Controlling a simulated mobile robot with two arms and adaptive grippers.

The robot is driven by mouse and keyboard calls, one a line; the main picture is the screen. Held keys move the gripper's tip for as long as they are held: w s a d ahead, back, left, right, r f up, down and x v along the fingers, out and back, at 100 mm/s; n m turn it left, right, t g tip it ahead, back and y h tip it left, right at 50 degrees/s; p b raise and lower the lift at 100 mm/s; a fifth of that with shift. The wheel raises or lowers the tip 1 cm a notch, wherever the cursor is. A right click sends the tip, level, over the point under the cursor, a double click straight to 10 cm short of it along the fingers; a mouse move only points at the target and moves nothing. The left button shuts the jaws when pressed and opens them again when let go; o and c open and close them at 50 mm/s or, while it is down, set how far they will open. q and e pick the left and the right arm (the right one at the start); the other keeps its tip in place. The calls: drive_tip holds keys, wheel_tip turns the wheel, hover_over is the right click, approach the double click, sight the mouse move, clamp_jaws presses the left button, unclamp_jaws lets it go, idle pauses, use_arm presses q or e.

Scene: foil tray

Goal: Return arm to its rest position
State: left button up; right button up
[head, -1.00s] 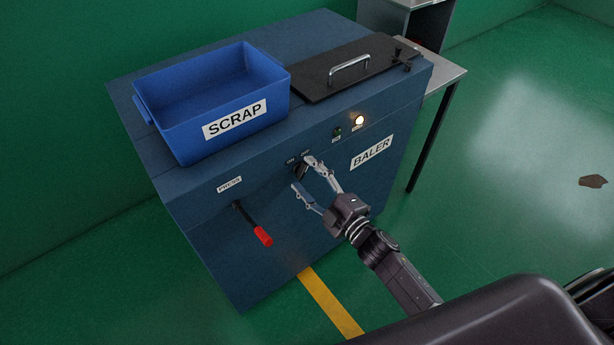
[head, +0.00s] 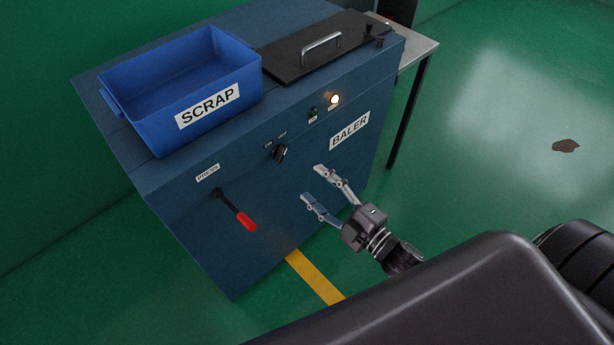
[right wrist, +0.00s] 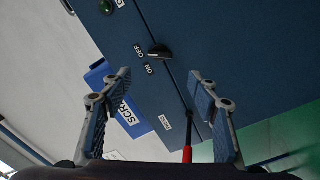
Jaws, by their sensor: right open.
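My right gripper (head: 314,184) is open and empty in front of the blue baler (head: 262,190), apart from its front face. In the right wrist view its two fingers (right wrist: 160,108) stand wide apart with nothing between them gripped. The black rotary switch (head: 280,153) is on the baler's front, under ON and OFF labels; it also shows in the right wrist view (right wrist: 159,51). The lever with a red grip (head: 246,221) hangs slanting down to the right below the PRESS label. My left gripper is not in view.
A blue SCRAP bin (head: 155,134) and a black lid with a handle (head: 291,66) are on top of the baler. A lamp (head: 334,99) glows on its front. A grey table (head: 424,52) stands behind at right. A brown patch (head: 566,146) lies on the open green floor.

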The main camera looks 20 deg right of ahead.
drive_tip(key=shift+s+d, duration=0.1)
drive_tip(key=shift+s, duration=0.1)
idle(0.4)
drive_tip(key=s+d+f+m+g+h, duration=0.1)
drive_tip(key=s+f+m+g+h, duration=0.15)
drive_tip(key=f, duration=0.75)
drive_tip(key=s+d+f+m+g+h, duration=0.1)
drive_tip(key=s+d+f+m+g, duration=0.2)
drive_tip(key=f, duration=0.7)
drive_tip(key=s+f+m+g+h, duration=0.1)
drive_tip(key=s+f+m+h, duration=0.2)
drive_tip(key=f, duration=0.6)
drive_tip(key=s+f+m+g, duration=0.1)
drive_tip(key=s+f+g, duration=0.2)
drive_tip(key=s+f, duration=0.3)
drive_tip(key=s+a+f+m+g, duration=0.1)
drive_tip(key=s+f, duration=0.5)
drive_tip(key=s, duration=0.8)
drive_tip(key=s+f+m+g, duration=0.3)
drive_tip(key=s+f+g, duration=0.2)
drive_tip(key=s, duration=0.5)
drive_tip(key=shift+a+f, duration=0.3)
drive_tip(key=shift+f, duration=0.45)
drive_tip(key=shift+g, duration=0.25)
